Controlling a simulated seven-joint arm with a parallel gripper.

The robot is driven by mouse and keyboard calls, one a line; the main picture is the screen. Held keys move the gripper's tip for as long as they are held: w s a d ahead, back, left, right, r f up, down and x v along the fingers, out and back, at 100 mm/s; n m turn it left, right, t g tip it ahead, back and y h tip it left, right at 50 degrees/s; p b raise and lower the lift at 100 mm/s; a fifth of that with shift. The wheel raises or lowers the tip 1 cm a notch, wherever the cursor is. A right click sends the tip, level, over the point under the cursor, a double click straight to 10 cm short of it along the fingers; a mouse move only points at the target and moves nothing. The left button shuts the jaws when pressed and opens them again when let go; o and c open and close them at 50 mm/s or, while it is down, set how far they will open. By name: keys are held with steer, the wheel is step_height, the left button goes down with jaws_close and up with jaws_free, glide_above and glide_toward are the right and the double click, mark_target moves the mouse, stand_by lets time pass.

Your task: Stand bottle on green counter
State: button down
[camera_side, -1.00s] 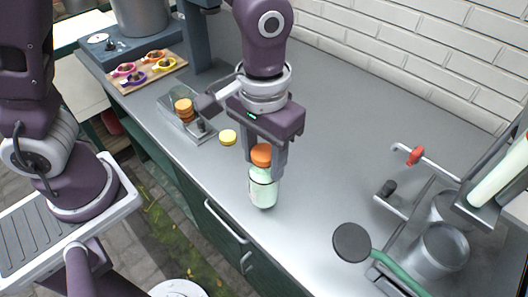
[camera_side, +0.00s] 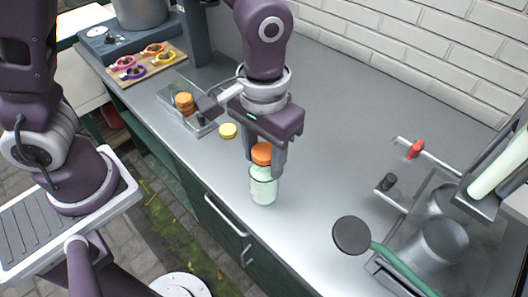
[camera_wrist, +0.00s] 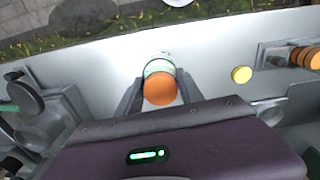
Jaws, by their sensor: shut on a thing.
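The bottle (camera_side: 263,190) is pale mint green with an orange cap. It is upright at the front part of the grey metal counter top (camera_side: 330,120), which sits over dark green cabinet fronts. My gripper (camera_side: 265,160) points down and is shut around the bottle's upper part, near the cap. In the wrist view the bottle (camera_wrist: 160,70) stands between the two fingers (camera_wrist: 160,95), with its orange cap toward the camera. I cannot tell whether its base touches the counter or is just above it.
A yellow disc (camera_side: 227,131) lies left of the bottle. Behind it is a holder (camera_side: 187,108) with stacked orange discs. At the right are a sink (camera_side: 432,250), taps and a round-headed green-handled tool (camera_side: 352,235).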

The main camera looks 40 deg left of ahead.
steer(key=shift+f, duration=0.25)
stand_by(0.4)
steer(key=c, duration=0.7)
jaws_free()
steer(key=shift+c, duration=0.9)
